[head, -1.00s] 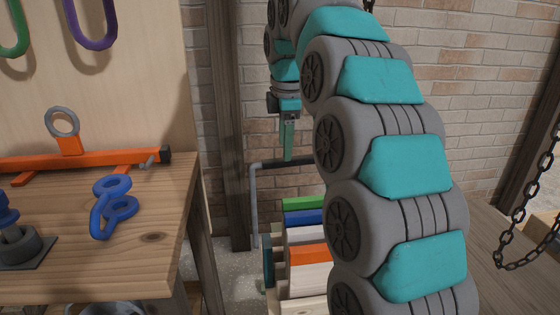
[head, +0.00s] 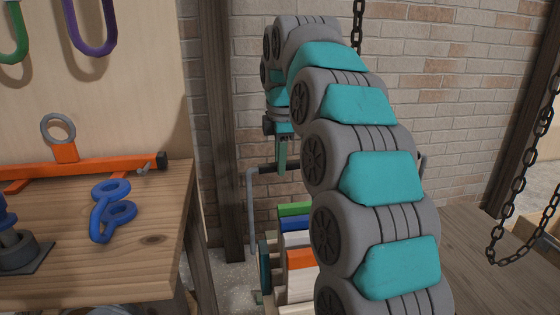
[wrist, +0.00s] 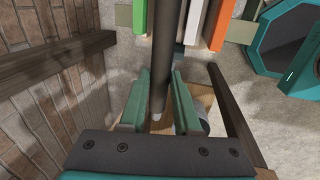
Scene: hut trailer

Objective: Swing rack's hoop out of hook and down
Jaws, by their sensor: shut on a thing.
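The rack stands on the floor beyond the workbench, with several coloured slabs in it; its white slab (head: 297,239) shows in the head view. Its hoop is a grey tube (head: 251,215) that rises on the left and bends into a dark top bar (head: 265,170). My gripper (head: 282,168) points down onto this bar and is shut on it. In the wrist view the dark bar (wrist: 163,50) runs between the two teal fingers of my gripper (wrist: 161,90). I cannot make out the hook.
A wooden workbench (head: 150,215) stands at the left with a blue ringed piece (head: 112,212) and an orange bar (head: 100,167). A dark wall post (head: 222,120) rises behind the hoop. A chain (head: 522,200) hangs at the right. The brick wall (head: 430,80) is close behind.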

